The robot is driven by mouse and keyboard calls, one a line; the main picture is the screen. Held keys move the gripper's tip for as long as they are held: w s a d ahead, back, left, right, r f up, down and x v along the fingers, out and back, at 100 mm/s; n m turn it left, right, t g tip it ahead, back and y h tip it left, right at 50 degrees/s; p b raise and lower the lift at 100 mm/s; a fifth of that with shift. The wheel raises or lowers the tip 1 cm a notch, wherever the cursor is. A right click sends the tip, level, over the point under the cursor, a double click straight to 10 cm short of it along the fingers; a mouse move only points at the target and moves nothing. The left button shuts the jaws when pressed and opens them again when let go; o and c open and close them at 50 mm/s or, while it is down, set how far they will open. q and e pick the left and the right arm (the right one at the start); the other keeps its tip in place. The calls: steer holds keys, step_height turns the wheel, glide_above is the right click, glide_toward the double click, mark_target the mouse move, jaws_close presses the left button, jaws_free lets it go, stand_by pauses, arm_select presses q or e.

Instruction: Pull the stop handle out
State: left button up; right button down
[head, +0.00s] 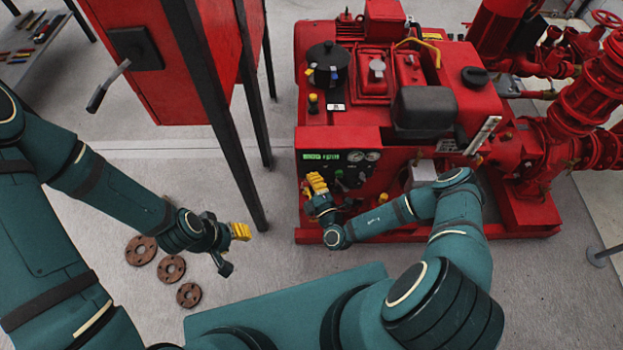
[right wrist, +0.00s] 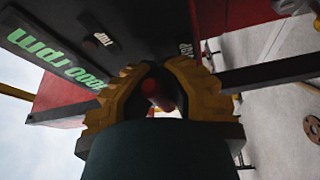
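The stop handle (right wrist: 158,92) shows in the right wrist view as a dark red, rounded knob on the black panel, with a partly hidden small label near it. My right gripper (right wrist: 157,72) has its two yellow fingers drawn in around the knob, one on each side. In the head view my right gripper (head: 318,184) is at the front left of the pump's control panel (head: 345,158), and the handle is hidden there. My left gripper (head: 235,248) is open and empty above the floor, left of the pumpset.
The red pumpset (head: 385,95) fills the right, with red pipes (head: 575,120) beyond. A red cabinet (head: 160,60) on dark legs stands left. Several rusty flanges (head: 171,268) lie on the floor. A tool table (head: 30,45) is at the far left.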

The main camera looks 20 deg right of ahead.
steer(key=shift+a+r, duration=0.1)
steer(key=shift+r, duration=0.05)
steer(key=shift+s+a+p, duration=0.15)
steer(key=shift+s+p, duration=0.1)
steer(key=shift+s, duration=0.3)
steer(key=shift+s+a+p, duration=0.15)
steer(key=shift+s+p, duration=0.05)
steer(key=shift+s, duration=0.3)
steer(key=c, duration=0.8)
jaws_free()
steer(key=shift+s+a, duration=0.1)
steer(key=s, duration=0.4)
steer(key=s+d, duration=0.1)
steer(key=s, duration=0.3)
steer(key=s+f, duration=0.1)
steer(key=s, duration=0.2)
steer(key=shift+s+d, duration=0.25)
steer(key=shift+s, duration=0.15)
